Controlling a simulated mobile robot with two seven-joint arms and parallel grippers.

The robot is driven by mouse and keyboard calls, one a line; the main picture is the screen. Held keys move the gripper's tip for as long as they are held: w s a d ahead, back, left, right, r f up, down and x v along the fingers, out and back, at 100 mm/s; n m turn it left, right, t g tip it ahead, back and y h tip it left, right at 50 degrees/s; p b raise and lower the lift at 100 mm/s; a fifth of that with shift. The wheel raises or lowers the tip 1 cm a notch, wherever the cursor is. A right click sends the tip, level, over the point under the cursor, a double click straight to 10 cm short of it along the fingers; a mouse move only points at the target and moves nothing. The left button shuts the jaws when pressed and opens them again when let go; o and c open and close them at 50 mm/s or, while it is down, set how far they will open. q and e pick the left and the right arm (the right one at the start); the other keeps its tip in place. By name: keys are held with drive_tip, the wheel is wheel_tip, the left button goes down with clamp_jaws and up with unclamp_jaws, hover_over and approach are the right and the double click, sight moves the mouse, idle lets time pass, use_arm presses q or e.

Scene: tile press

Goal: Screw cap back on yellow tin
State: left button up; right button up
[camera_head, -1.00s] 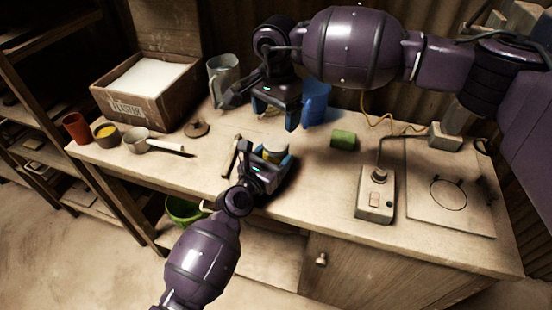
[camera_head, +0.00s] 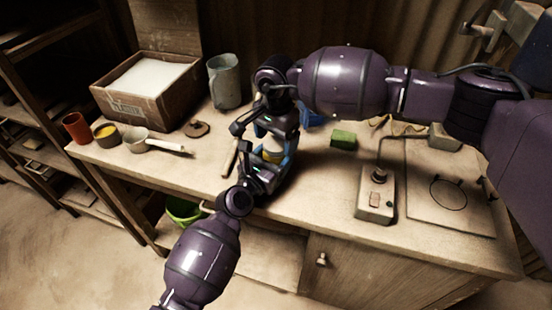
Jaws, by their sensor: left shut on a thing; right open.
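The yellow tin (camera_head: 272,156) stands near the middle of the bench, mostly hidden by my two grippers. My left gripper (camera_head: 271,166) reaches in from the front and is shut around the tin's body. My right gripper (camera_head: 270,138) comes in from the upper right, is open, and sits directly over the top of the tin. A pale patch shows between the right gripper's fingers at the tin's top; I cannot tell whether it is the cap.
A box of white material (camera_head: 146,88), a grey jug (camera_head: 224,82), a red cup (camera_head: 76,127), a saucepan (camera_head: 135,138) and a brown disc (camera_head: 197,129) stand left. A green block (camera_head: 343,139) and a switch box (camera_head: 375,196) are right. A blue container (camera_head: 313,115) is partly hidden behind my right arm.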

drive_tip(key=shift+f, duration=0.3)
drive_tip(key=c, duration=0.9)
drive_tip(key=m, duration=0.5)
drive_tip(key=shift+c, duration=0.2)
drive_tip(key=m, duration=0.9)
drive_tip(key=shift+m, duration=0.3)
drive_tip(key=m, duration=0.4)
drive_tip(key=o, duration=1.1)
